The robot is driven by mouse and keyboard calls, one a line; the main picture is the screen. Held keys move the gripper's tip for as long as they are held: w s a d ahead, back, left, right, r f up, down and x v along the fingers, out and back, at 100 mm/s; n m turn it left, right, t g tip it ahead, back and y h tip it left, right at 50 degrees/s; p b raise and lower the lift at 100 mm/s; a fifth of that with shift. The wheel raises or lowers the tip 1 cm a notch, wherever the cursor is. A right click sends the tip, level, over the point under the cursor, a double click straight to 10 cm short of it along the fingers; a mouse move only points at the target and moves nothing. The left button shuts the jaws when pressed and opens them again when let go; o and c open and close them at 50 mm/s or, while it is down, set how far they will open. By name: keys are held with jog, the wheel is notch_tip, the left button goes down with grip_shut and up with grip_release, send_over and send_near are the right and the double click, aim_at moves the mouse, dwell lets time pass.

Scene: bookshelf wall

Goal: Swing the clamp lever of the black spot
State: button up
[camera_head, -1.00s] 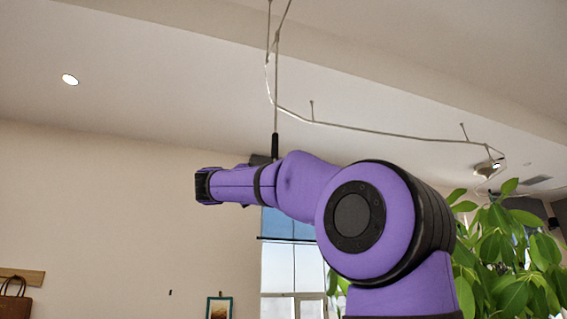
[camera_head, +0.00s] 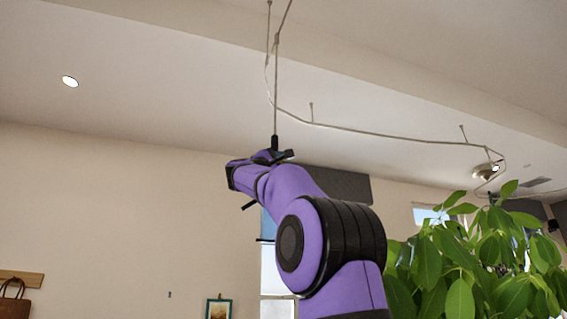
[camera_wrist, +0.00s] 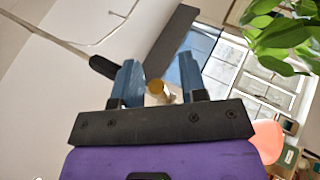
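The black spot hangs by a black stem (camera_head: 275,143) at the end of a thin rod from the ceiling wire. The lower part of the spot is behind my wrist in the head view, so its clamp lever cannot be made out. In the wrist view a black cylinder (camera_wrist: 103,67) of it lies just left of the left finger. A small yellowish round part (camera_wrist: 156,88) shows between the fingers. My gripper (camera_wrist: 161,80) has its two blue fingers apart, on either side of that part. I cannot tell whether either finger touches anything.
A thin wire track (camera_head: 380,133) runs under the ceiling to the right. A dark grey panel (camera_head: 340,184) is on the wall behind my arm, above a window (camera_head: 275,275). A leafy plant (camera_head: 465,260) fills the lower right. The air at left is free.

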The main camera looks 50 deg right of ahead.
jog(key=shift+d+r, duration=0.2)
jog(key=shift+d, duration=0.15)
jog(key=shift+c, duration=0.2)
grip_shut()
